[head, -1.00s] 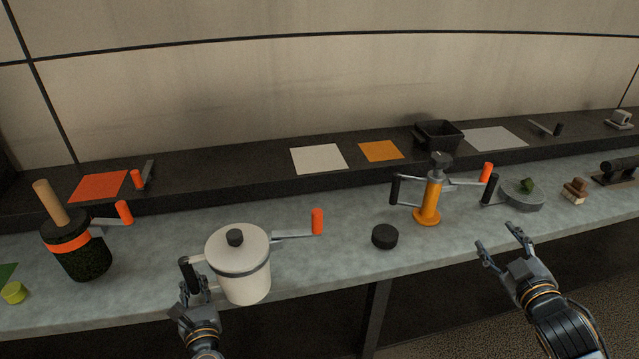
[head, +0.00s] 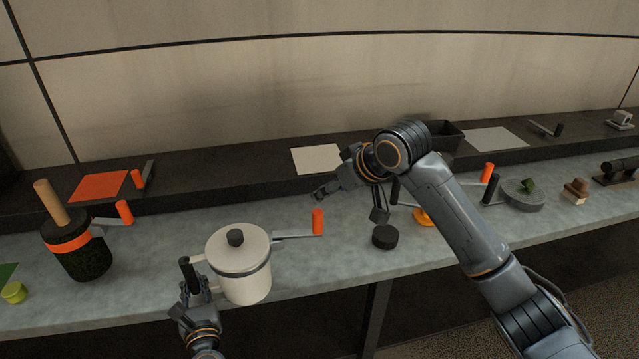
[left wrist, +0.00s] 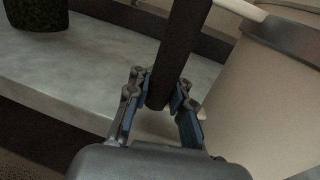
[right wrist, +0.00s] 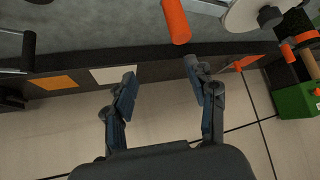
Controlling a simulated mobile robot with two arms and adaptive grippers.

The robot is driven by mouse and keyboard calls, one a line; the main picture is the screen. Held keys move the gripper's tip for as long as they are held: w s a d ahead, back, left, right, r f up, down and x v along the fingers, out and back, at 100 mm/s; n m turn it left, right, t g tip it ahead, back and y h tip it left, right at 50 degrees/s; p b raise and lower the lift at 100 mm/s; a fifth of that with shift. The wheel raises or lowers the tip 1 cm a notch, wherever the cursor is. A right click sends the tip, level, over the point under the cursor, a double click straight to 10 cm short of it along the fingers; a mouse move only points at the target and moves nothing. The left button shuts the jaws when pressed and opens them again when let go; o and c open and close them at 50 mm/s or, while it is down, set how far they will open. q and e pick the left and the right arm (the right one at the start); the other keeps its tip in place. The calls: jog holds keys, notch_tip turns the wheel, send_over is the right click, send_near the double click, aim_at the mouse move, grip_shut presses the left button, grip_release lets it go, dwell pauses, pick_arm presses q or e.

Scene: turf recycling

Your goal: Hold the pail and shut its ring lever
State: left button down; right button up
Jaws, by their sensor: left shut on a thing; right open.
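The white pail (head: 246,284) with its grey ring and black lid knob stands on the bench in the head view. A lever with an orange grip (head: 318,221) sticks out to its right; the grip also shows in the right wrist view (right wrist: 176,20). A black side handle (head: 187,273) is on the pail's left; it also shows in the left wrist view (left wrist: 183,45). My left gripper (head: 194,296) is shut on this black handle. My right gripper (head: 322,192) is open and empty, behind and above the orange grip and apart from it.
A dark jar with an orange band (head: 78,255) and its own orange-gripped lever stands at left. A black puck (head: 385,237) lies right of the pail. An orange-based tool (head: 424,216) is partly hidden behind my right arm.

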aim_at(319, 213)
jog(key=shift+n+g+h, duration=0.3)
jog(key=shift+n+g, duration=0.1)
jog(key=shift+g, duration=0.2)
jog(key=s+a+r, duration=0.2)
jog(key=shift+a+r, duration=0.25)
jog(key=shift+a, duration=0.1)
jog(key=shift+f, duration=3.45)
jog(key=shift+c, duration=0.2)
jog(key=c, duration=0.9)
